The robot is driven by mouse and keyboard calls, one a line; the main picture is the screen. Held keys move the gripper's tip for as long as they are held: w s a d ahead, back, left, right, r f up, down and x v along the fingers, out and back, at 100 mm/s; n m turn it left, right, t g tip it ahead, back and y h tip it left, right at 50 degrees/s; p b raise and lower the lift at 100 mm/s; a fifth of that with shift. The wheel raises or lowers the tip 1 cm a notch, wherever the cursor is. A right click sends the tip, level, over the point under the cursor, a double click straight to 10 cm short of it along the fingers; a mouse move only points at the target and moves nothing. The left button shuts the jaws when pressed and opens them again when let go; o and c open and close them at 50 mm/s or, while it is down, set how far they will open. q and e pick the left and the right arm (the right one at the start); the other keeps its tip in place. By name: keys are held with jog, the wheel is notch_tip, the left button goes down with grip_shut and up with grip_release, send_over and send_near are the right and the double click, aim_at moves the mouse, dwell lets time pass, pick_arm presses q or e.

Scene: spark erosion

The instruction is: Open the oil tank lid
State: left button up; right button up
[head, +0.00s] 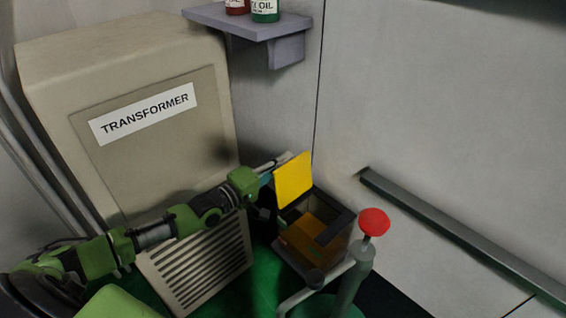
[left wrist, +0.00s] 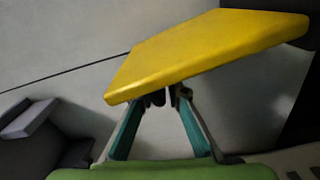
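The oil tank (head: 290,258) is a dark-framed box with clear walls and amber contents, low in the middle of the head view. Its yellow lid (head: 293,180) stands raised and steeply tilted above the tank's back left side, so the top is open. My left gripper (head: 272,168) is at the lid's left side, partly hidden by it. In the left wrist view the lid (left wrist: 205,50) fills the upper middle. Contact is likely but not certain. My right gripper is not in view.
A beige transformer cabinet (head: 150,170) stands left, behind my left arm. A post with a red knob (head: 374,222) stands in front of the tank's right side. A grey shelf (head: 250,24) with two bottles is on the wall above. A metal rail (head: 460,230) runs along the right.

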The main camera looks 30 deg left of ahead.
pick_arm(q)
jog(key=shift+o, duration=0.3)
jog(key=v, duration=1.2)
dwell(0.5)
jog(key=s+a+f+m+g+y, duration=0.2)
jog(key=a+f, duration=0.1)
jog(key=f, duration=0.7)
jog(key=s+a+f+m+g+y, duration=0.15)
jog(key=a+f, duration=0.25)
jog(key=f, duration=0.6)
jog(key=s+f+m+g+y, duration=0.1)
jog(key=s+f+g, duration=0.1)
jog(key=s+f, duration=0.45)
jog(key=s+f+m+g+y, duration=0.1)
jog(key=s+f+m+y, duration=0.15)
jog(key=f, duration=0.75)
jog(key=s+d+f+m+g, duration=0.2)
jog(key=s+d+f+g, duration=0.25)
jog(key=s+f, duration=0.85)
jog(key=s+d+f+m+g, duration=0.2)
jog(key=s+d+f, duration=0.2)
jog(key=s, duration=0.5)
jog(key=s+d+f+m+g, duration=0.3)
jog(key=s+d+f, duration=0.1)
jog(key=s+d, duration=0.5)
jog(key=shift+s+h, duration=0.3)
jog(key=shift+h, duration=0.1)
